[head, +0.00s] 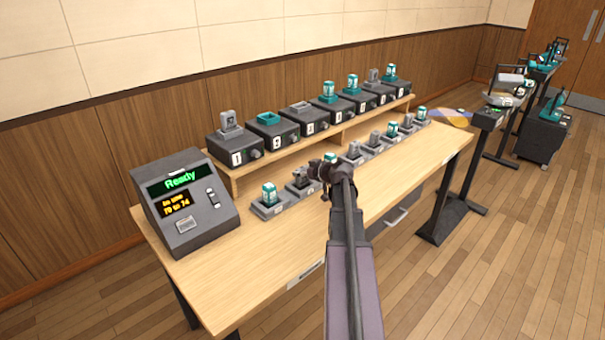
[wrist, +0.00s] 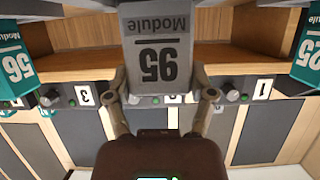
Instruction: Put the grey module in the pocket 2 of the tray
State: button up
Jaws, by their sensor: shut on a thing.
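Numbered black units (head: 237,157) line the shelf behind. A console reading Ready (head: 185,205) stands at the bench's left end. The bench front (head: 235,280) is clear. Stands (head: 490,120) are at right.

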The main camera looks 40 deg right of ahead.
jog(key=shift+f, duration=0.2)
jog(key=o, duration=1.1)
jog(key=shift+r, duration=0.25)
jog(key=shift+s+r, duration=0.15)
jog(key=shift+s, duration=0.1)
jog(key=p+v, duration=0.4)
jog(key=v, duration=0.7)
jog(key=shift+s+p, duration=0.2)
jog(key=shift+p, duration=0.1)
jog(key=shift+d, duration=0.1)
